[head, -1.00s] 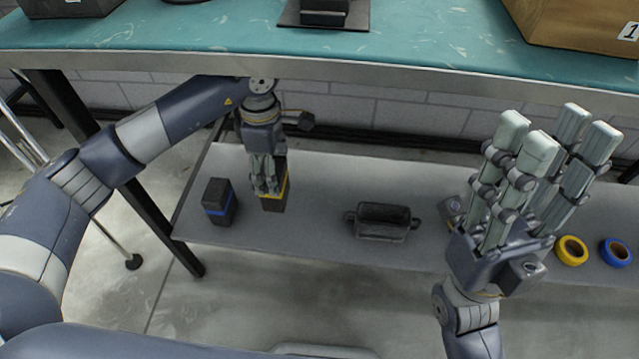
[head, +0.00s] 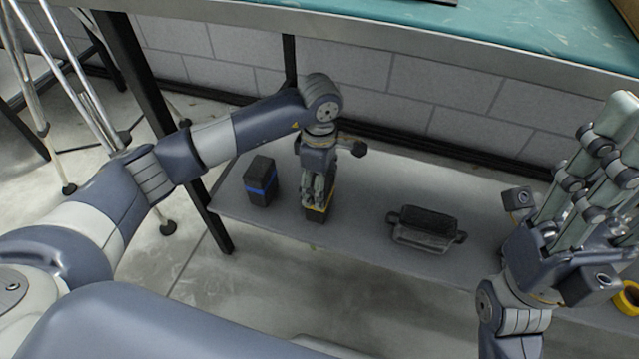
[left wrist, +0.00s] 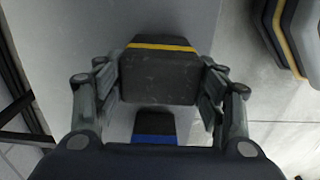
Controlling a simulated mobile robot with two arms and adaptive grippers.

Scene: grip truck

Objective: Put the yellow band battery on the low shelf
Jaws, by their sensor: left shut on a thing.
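The yellow band battery (head: 318,214) is a dark block with a yellow stripe, roughly upright over the low shelf (head: 360,205) near its front edge. My left gripper (head: 317,192) is shut on it from above. In the left wrist view the battery (left wrist: 160,75) sits between the two fingers. I cannot tell whether its base touches the shelf. My right gripper (head: 612,140) is open and empty at the right, in front of the shelf; it is partly cut off by the frame.
A blue band battery (head: 260,182) stands on the shelf just left of the held one. A dark box with side handles (head: 425,229) lies to the right. A yellow tape roll (head: 628,298) is at the far right. The teal worktop (head: 500,38) overhangs the shelf.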

